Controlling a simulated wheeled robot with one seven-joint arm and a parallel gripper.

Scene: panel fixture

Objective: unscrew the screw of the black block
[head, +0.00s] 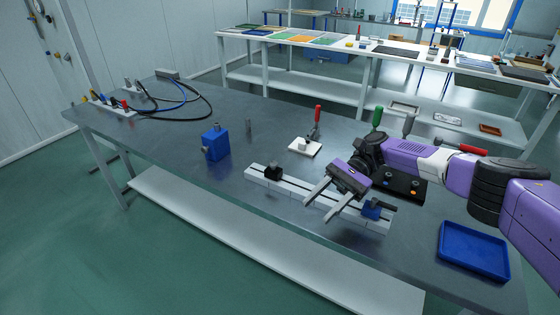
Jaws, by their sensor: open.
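The black block (272,173) sits on the left half of a white slotted rail (317,194) on the metal table. A small dark part stands on top of the block; I cannot make out the screw clearly. My gripper (318,211) is open and empty, its two pale fingers pointing down and to the left. It is over the rail, to the right of the black block and apart from it. A blue block (371,209) with a dark handle sits near the right end of the rail, partly behind the gripper's right side.
A blue box (215,143) stands left of the rail. A white plate (301,148) with a red-handled clamp (316,121) lies behind it. A black holder (405,186) and a blue tray (473,250) are at right. Cables (185,101) lie far left. The table's front left is clear.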

